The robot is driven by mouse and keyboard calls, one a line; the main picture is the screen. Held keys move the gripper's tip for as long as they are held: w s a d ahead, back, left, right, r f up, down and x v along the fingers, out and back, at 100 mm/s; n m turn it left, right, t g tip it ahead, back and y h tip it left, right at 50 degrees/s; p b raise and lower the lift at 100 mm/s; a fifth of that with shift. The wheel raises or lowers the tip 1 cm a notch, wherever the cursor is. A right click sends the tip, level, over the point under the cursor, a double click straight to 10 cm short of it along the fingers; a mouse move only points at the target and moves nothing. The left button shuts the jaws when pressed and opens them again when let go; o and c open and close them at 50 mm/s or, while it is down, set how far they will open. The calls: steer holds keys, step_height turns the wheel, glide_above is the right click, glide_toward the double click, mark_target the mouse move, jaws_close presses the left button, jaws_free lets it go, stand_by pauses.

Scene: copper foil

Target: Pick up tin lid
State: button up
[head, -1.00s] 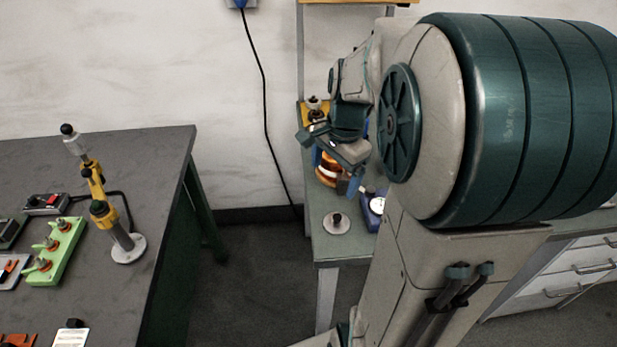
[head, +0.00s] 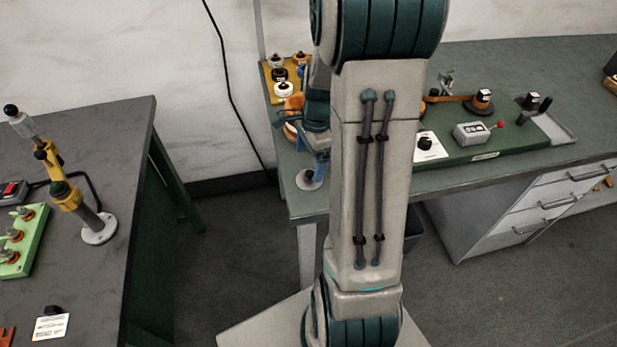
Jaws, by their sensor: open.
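A round pale metal disc with a dark knob, which looks like the tin lid (head: 309,183), lies on the green-grey bench near its left front corner. My gripper (head: 303,138) is open above the bench, just behind and above the lid in the picture. My own arm hides part of the gripper and the bench to its right. I see nothing between the fingers, and the gripper looks apart from the lid.
Orange copper-coloured rolls (head: 292,104) stand close behind my gripper. A yellow tray (head: 268,82) with several knobbed pieces sits at the back left. A white card (head: 431,147) and a grey box (head: 471,132) lie right of my arm.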

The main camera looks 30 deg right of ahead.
mark_target(310, 172)
steer(key=f, duration=0.3)
steer(key=shift+s+f, duration=0.4)
steer(key=shift+f, duration=0.5)
steer(key=c, duration=1.1)
